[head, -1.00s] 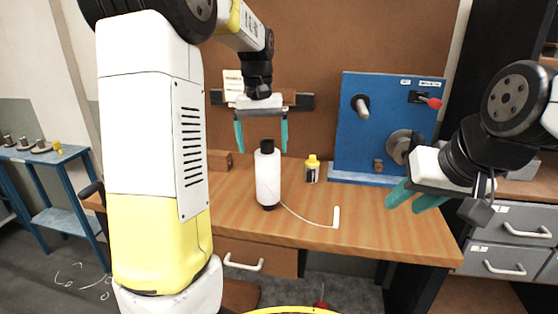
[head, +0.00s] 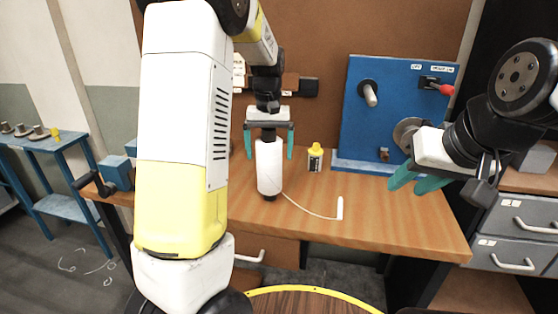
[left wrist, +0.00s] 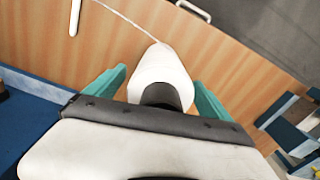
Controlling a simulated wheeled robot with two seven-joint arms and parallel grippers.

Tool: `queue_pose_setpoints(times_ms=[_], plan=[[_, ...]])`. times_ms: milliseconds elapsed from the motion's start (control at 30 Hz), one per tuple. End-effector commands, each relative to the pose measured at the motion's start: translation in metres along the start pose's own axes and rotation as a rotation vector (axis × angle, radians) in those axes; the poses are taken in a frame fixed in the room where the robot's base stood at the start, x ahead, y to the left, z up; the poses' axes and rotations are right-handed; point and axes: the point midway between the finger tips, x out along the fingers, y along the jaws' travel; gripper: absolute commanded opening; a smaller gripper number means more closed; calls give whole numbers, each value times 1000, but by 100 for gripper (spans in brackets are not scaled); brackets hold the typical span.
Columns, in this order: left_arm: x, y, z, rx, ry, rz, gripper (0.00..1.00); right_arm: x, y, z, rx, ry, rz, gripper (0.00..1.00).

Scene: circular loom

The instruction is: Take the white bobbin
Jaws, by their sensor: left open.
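The white bobbin (head: 269,168) stands upright on the wooden workbench (head: 380,212), with a white thread running from it to a small white tab (head: 340,208). My left gripper (head: 269,150) is over the bobbin's top, with its teal fingers on either side. In the left wrist view the bobbin (left wrist: 160,70) shows between the open fingers (left wrist: 155,90), with gaps on both sides. The bobbin's top end is partly hidden by the gripper. My right gripper (head: 420,184) is empty, its teal fingers apart, over the bench's right part.
Grey drawers (head: 515,225) are at the right. A yellow-rimmed round top (head: 310,300) is in front. The bench's front right is clear.

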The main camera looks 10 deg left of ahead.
Motion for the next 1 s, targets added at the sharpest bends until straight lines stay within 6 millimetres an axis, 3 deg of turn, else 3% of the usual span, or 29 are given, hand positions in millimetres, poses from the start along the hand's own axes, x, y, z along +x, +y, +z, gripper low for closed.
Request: queue_pose_setpoints(times_ms=[167,633,1000], plan=[[0,0,0,0,0,0,93,0,0,0,0,0,0,36],[0,0,0,0,0,0,3,0,0,0,0,0,0,36],[-4,0,0,0,1,1,0,0,0,0,0,0,0,36]])
